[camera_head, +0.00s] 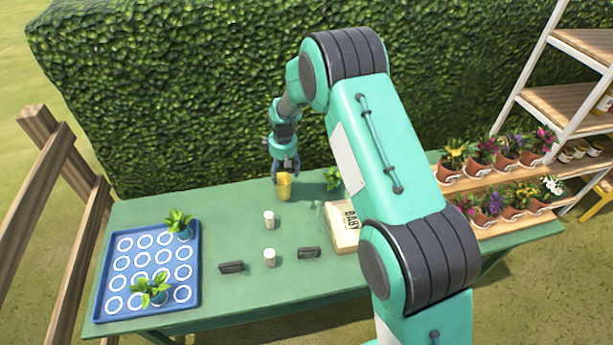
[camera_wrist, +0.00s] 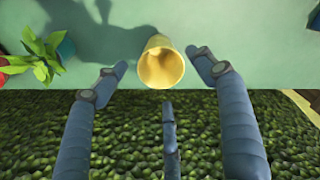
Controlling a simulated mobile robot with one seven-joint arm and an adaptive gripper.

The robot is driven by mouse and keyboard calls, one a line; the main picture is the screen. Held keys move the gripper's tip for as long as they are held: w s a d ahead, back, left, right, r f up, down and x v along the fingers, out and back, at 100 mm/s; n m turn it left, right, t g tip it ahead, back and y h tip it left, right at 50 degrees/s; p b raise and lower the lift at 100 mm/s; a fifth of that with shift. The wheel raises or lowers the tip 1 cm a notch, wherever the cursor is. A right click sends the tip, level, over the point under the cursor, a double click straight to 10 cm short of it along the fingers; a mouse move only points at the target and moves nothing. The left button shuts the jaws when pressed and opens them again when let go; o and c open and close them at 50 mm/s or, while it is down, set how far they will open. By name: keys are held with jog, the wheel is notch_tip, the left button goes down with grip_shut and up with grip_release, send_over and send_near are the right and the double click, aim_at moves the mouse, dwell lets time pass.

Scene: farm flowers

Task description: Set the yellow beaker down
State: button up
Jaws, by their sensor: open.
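The yellow beaker (camera_head: 284,187) stands upright on the green table (camera_head: 215,205) near its back edge, by the hedge. In the wrist view the beaker (camera_wrist: 161,63) shows its open mouth and looks empty. My gripper (camera_head: 285,168) is right above and around the beaker's upper part in the head view. In the wrist view my gripper (camera_wrist: 160,78) is open, with fingers to the left and right of the beaker and a gap on each side. A third finger shows below it.
A plant (camera_head: 332,178) stands right of the beaker. A box (camera_head: 343,228), white bottles (camera_head: 269,219) and dark labels (camera_head: 231,267) are nearer the front. A blue tray (camera_head: 108,262) with two plants is at left. Potted flowers (camera_head: 480,160) line the right. A hedge (camera_head: 180,90) rises behind.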

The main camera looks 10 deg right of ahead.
jog(key=s+d+r+m+t, duration=0.1)
jog(key=s+d+r, duration=0.1)
jog(key=s+r, duration=0.65)
jog(key=s+d+r+m, duration=0.2)
jog(key=s+r, duration=0.1)
jog(key=r, duration=1)
jog(key=s+d+r+m+t, duration=0.1)
jog(key=s+d+r, duration=0.1)
jog(key=s+r, duration=0.65)
jog(key=s+d+r+m+t, duration=0.1)
jog(key=s+d+r+m, duration=0.15)
jog(key=s+r, duration=0.95)
jog(key=s+d+m+t, duration=0.1)
jog(key=s+d+m, duration=0.1)
jog(key=s, duration=1.6)
jog(key=shift+s+d+f+t, duration=0.3)
jog(key=shift+s+d, duration=0.05)
jog(key=shift+f, duration=0.1)
jog(key=shift+f+b, duration=0.45)
jog(key=shift+b, duration=0.1)
